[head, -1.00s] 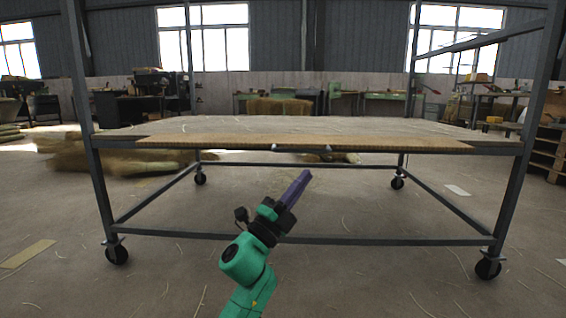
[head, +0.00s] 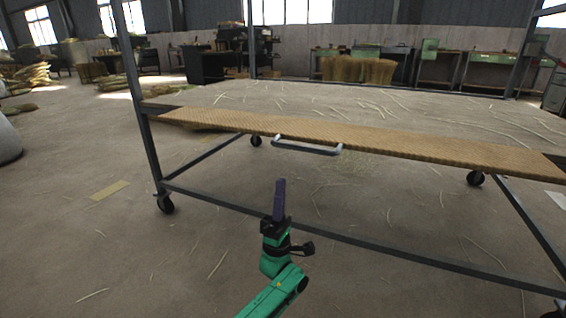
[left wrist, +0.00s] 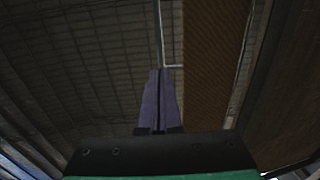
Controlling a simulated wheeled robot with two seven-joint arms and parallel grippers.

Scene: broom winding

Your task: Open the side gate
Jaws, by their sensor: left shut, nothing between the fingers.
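The side gate (head: 400,140) is a long tan woven panel along the near edge of the wheeled cart. A grey bar handle (head: 308,150) sticks out from its near edge, left of the panel's middle. I cannot tell the panel's exact tilt. My left gripper (head: 279,182) points up, below and in front of the handle, apart from it in the head view. Its purple fingers are shut and empty. In the left wrist view the fingertips (left wrist: 159,72) show beside the woven panel (left wrist: 210,70), with a pale bar just beyond them. My right gripper is out of view.
The cart has grey posts (head: 146,130), a low front rail (head: 350,238) and caster wheels (head: 165,204). Its deck (head: 330,100) carries scattered straw. The floor around my left arm is open, with loose straws. Workbenches stand far back.

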